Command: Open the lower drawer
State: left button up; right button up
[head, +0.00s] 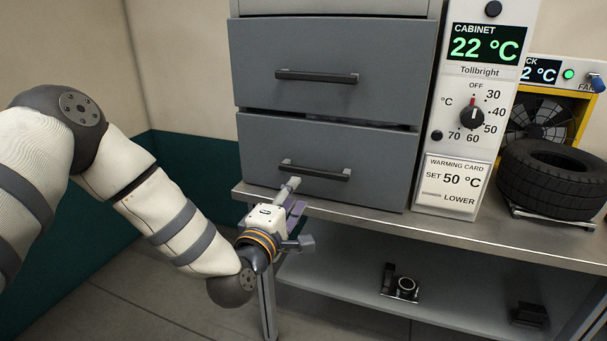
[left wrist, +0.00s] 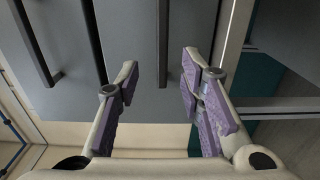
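The lower drawer (head: 270,145) has a plain grey front with a dark bar handle (head: 316,172). It looks shut in the cabinet. My left gripper (head: 297,196) is at the left end of this handle, low in front of the drawer. In the left wrist view the gripper (left wrist: 160,82) is open, with its two purple-padded fingers apart. The handle (left wrist: 163,45) shows there as a dark upright bar, lined up with the gap between the fingers. I see no grip on it; whether a finger touches it I cannot tell. My right gripper is out of view.
The upper drawer (head: 335,60) with its own handle (head: 316,76) looks shut. The bench edge (head: 400,222) runs just below the lower drawer. A control panel (head: 470,120) stands right of the drawers, then a tyre (head: 552,180). Small dark parts (head: 402,286) lie on the lower shelf.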

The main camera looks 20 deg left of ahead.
aim_at(312, 174)
pick_arm(q)
jog(key=w, duration=0.6)
jog(key=w+b, duration=0.1)
jog(key=w, duration=0.2)
jog(key=shift+w+d+f, duration=0.15)
jog(key=shift+d+f, duration=0.2)
jog(key=shift+w+r, duration=0.15)
jog(key=shift+w, duration=0.4)
grip_shut()
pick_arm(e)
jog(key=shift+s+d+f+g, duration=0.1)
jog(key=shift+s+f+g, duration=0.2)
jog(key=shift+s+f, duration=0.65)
